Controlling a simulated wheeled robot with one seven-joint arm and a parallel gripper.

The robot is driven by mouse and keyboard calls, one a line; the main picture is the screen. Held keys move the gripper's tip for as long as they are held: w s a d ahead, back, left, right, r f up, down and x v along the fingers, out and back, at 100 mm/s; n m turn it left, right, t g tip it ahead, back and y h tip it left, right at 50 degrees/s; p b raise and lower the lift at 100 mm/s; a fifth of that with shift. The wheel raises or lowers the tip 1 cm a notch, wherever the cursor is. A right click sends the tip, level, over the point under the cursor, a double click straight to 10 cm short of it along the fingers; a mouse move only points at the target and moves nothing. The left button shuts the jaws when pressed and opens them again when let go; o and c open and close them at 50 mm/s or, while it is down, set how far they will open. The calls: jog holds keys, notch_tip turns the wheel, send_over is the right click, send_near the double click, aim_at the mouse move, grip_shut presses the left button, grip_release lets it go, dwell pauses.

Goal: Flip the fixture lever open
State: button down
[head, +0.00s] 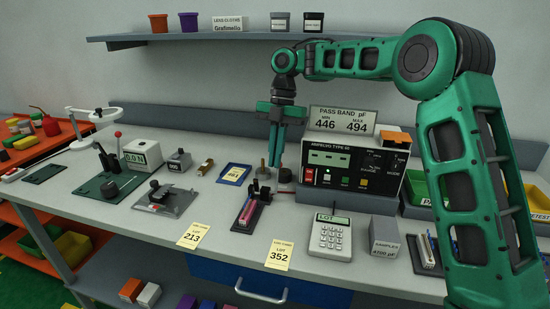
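The fixture's lever is too small and too close to the fingers to make out clearly. I see no clear contact between the fingers and the fixture.
A red-and-dark strip holder (246,213) and a calculator-like keypad (330,236) stand in front. A blue tray (234,173) lies left of the fixture. Farther left are a metal plate fixture (165,198) and a gauge stand (110,184). Yellow lot cards (279,254) lie at the front edge.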

jog(key=shift+w+d+r, duration=0.15)
jog(key=shift+w+d, duration=0.3)
jog(key=shift+w, duration=0.1)
jog(key=a+v, duration=0.1)
jog(key=v, duration=0.9)
jog(key=shift+s+d+r, duration=0.15)
jog(key=shift+s+r, duration=0.05)
jog(key=shift+s, duration=0.1)
